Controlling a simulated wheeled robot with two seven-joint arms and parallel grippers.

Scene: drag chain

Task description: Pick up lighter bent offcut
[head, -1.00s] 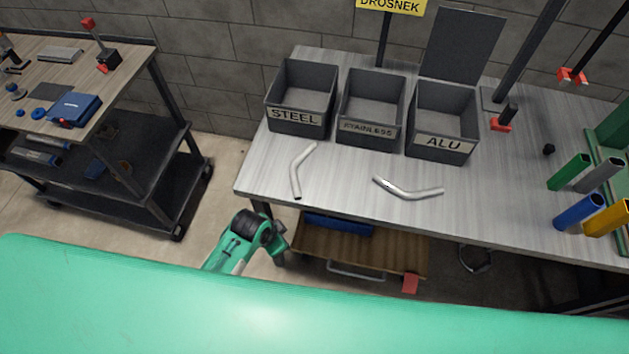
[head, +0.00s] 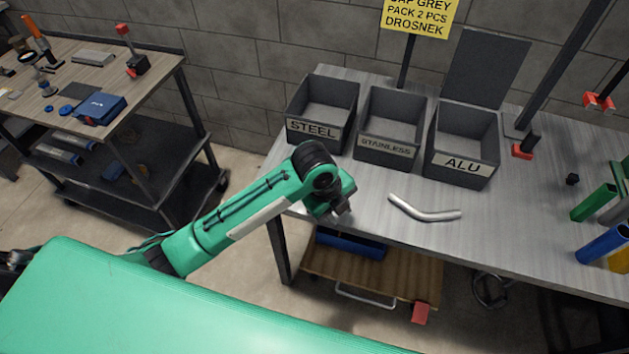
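One bent offcut (head: 425,210), a silvery tube with a shallow bend, lies on the table in front of the STAINLESS and ALU bins. The other bent offcut, seen earlier in front of the STEEL bin, is now hidden behind my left arm. My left gripper (head: 341,207) is over the front left part of the table, left of the visible offcut and apart from it. Its fingers are small and partly hidden by the wrist, so I cannot tell whether they are open. My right gripper is out of view.
Three grey bins labelled STEEL (head: 312,130), STAINLESS (head: 385,148) and ALU (head: 462,165) stand along the back. A sign post (head: 407,60) rises behind the bins. The table (head: 500,225) is clear around the visible offcut.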

